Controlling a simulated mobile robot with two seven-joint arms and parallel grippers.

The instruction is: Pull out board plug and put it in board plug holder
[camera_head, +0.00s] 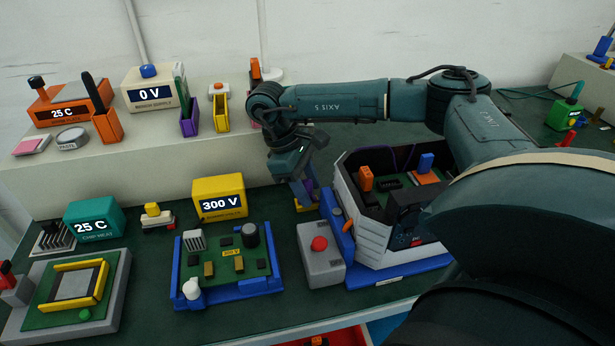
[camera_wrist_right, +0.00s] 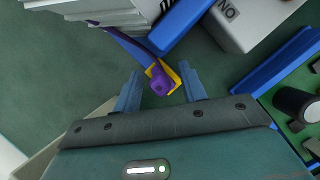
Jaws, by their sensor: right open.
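A purple plug (camera_wrist_right: 158,84) with a purple cable stands in a small yellow holder (camera_wrist_right: 172,72) on the green table; I take the purple one to be the board plug. In the head view the plug (camera_head: 309,184) is partly hidden behind my right gripper (camera_head: 301,196), beside the white case. My right gripper (camera_wrist_right: 160,88) is open, pointing down, with its fingers on either side of the plug. I cannot tell whether they touch it. The cable runs to the white case (camera_wrist_right: 112,12). My left gripper is not in view.
The white open case (camera_head: 385,259) holds a board with orange and blue parts. A green board on a blue base (camera_head: 228,262) is to the left. Purple (camera_head: 188,118) and yellow (camera_head: 221,116) holders stand on the shelf.

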